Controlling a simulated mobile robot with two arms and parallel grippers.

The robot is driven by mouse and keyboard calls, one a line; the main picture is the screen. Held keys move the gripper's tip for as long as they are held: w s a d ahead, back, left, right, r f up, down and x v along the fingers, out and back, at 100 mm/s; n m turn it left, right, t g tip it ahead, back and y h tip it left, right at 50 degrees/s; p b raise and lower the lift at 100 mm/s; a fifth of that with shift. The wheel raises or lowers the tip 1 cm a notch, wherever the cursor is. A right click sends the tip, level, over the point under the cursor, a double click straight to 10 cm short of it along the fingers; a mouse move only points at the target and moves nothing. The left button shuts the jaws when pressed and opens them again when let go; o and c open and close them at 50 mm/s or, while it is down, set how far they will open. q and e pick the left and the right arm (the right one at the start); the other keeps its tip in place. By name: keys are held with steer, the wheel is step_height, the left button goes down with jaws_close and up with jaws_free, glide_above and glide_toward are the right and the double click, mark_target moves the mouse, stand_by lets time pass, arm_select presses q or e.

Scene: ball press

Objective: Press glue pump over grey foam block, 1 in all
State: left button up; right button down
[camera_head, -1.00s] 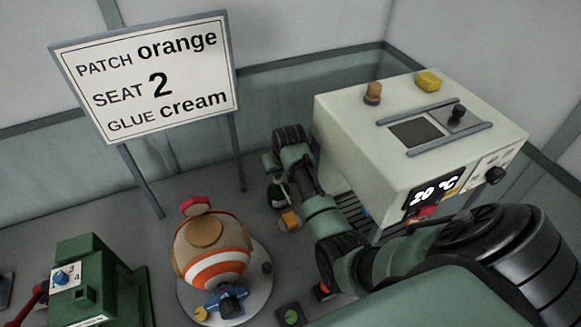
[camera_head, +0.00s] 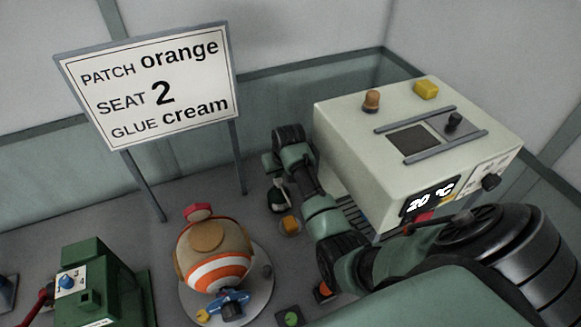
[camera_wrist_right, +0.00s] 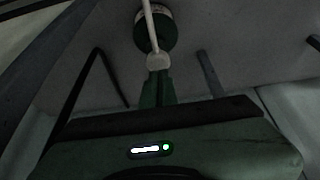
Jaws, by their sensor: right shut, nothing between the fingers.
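A glue pump stands at the back, beside the machine. In the head view its dark green bottle (camera_head: 277,199) shows below my right gripper (camera_head: 274,172), partly covered by it. In the right wrist view the bottle (camera_wrist_right: 156,33) has a pale pump head (camera_wrist_right: 158,62) and a long pale spout. My right gripper's green fingers (camera_wrist_right: 157,88) are shut and empty, right at the pump head; I cannot tell whether they touch it. I cannot make out a grey foam block; the area under the spout is hidden or too dark. My left gripper is not in view.
A small orange block (camera_head: 290,225) lies in front of the bottle. The pale machine (camera_head: 350,160) reading 20 °C stands close on the right. A striped ball (camera_head: 214,258) sits on a round base (camera_head: 262,290). A sign (camera_head: 150,85) and green device (camera_head: 90,290) are left.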

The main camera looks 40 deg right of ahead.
steer(key=shift+r, duration=0.15)
step_height(320, 180, up, 6)
steer(key=shift+f, duration=0.1)
stand_by(0.4)
stand_by(0.4)
